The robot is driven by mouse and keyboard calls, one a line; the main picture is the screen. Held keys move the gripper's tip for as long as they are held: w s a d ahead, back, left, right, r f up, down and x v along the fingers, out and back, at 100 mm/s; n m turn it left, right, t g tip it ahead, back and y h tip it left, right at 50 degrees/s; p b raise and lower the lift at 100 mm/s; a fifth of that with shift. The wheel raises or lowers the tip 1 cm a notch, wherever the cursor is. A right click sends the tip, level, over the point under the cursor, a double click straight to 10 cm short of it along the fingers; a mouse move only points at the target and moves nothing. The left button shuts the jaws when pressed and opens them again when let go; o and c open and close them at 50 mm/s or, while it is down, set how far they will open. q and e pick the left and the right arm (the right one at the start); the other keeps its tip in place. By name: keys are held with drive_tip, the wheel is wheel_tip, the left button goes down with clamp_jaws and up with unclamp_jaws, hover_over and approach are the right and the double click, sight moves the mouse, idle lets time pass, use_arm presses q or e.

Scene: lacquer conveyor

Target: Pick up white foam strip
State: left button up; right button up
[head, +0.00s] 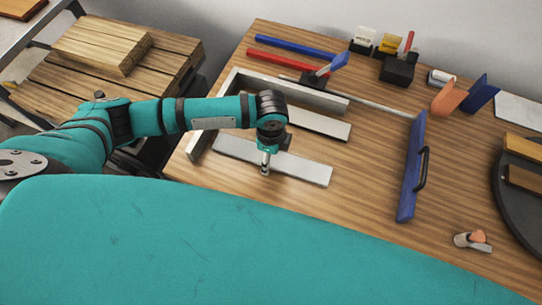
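A flat white strip (306,171) lies on the wooden table, nearest to me, and a second, similar white strip (325,126) lies behind it. I cannot tell from their look which is foam. My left gripper (266,170) points down over the middle of the nearer strip, its tip at or just above the surface. The fingers show small and edge-on, so their opening and any contact are unclear. My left wrist hides part of the area between the strips. My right gripper is not in view.
A light grey angled frame (203,130) borders the strips at left and back. A blue bar with a black handle (409,180) stands to the right. Red (280,60) and blue (288,40) bars lie behind. Table (360,195) is clear between strips and blue bar.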

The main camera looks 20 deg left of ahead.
use_arm(q)
drive_tip(key=c, duration=0.6)
drive_tip(key=shift+r, duration=0.15)
